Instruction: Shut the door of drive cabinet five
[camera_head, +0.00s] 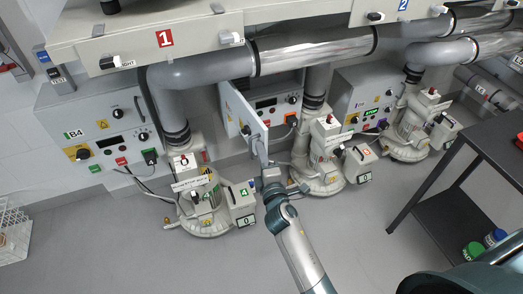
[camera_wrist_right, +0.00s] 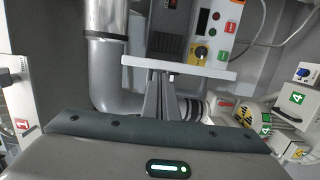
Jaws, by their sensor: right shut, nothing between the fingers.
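The middle drive cabinet (camera_head: 279,102) stands on the wall between two others. Its door (camera_head: 241,112) is hinged at the left and stands open, swung out toward me. No number five is readable on it. My right gripper (camera_head: 262,153) is shut and empty, with its fingertips at the lower free edge of the door. In the right wrist view the shut fingers (camera_wrist_right: 163,94) point at the door, seen nearly edge-on as a pale bar (camera_wrist_right: 178,68). I cannot tell whether they touch it. My left gripper is not in view.
Cabinet B4 (camera_head: 97,138) is at left, and another shut cabinet (camera_head: 368,95) at right. Blowers (camera_head: 323,165) stand on the floor below, close beside my right gripper. Large grey pipes (camera_head: 205,73) run above. A dark table (camera_head: 495,145) stands at right. The front floor is clear.

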